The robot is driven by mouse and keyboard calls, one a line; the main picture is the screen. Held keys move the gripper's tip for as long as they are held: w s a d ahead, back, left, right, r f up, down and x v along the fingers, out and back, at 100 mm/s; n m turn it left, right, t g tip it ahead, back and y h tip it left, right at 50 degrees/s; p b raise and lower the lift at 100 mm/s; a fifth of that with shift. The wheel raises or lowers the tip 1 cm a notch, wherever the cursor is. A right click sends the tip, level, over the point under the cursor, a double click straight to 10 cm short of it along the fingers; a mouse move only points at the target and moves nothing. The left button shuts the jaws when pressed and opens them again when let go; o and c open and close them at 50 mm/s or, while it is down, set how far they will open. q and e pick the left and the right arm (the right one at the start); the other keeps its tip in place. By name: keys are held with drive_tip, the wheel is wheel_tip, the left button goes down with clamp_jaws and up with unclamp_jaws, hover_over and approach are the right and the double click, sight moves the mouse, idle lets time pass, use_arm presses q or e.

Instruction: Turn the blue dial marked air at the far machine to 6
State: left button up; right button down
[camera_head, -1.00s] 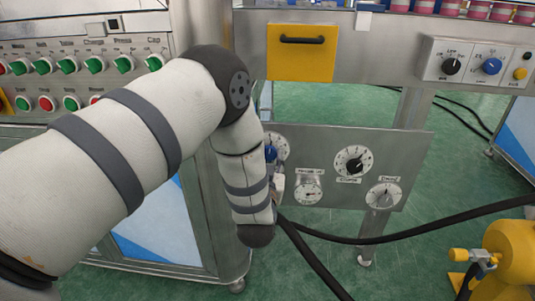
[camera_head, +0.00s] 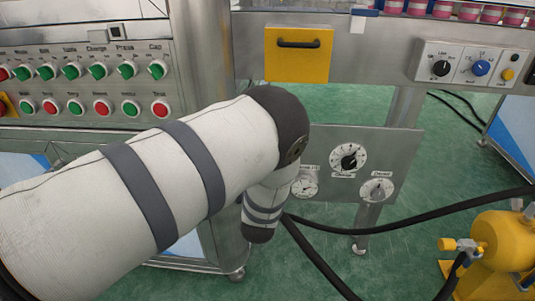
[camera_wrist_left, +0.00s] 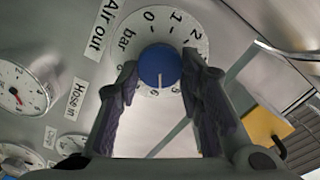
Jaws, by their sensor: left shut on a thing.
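The blue dial (camera_wrist_left: 158,66) sits on a round white scale (camera_wrist_left: 185,32) beside the words "Air out" and "bar" in the left wrist view. The scale shows 0, 1 and 2 at the top; the lower numerals are small and partly covered. A light mark on the dial points down toward the lower numerals; the exact value is hard to read. My left gripper (camera_wrist_left: 160,78) has one dark finger on each side of the dial, shut on it. In the head view my left arm hides this dial and the gripper. My right gripper is not in view.
The low grey panel (camera_head: 404,150) also carries a black dial (camera_head: 349,159), a gauge (camera_head: 305,186) and another round dial (camera_head: 377,190). A second blue dial (camera_head: 480,68) is on the upper right box. Black hoses and a yellow machine (camera_head: 500,248) are at lower right.

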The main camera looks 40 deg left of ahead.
use_arm(q)
drive_tip(key=shift+f+m, duration=0.1)
drive_tip(key=shift+m, duration=0.6)
drive_tip(key=o, duration=1.2)
drive_tip(key=shift+s, duration=0.1)
drive_tip(key=shift+c, duration=0.2)
drive_tip(key=v, duration=1.2)
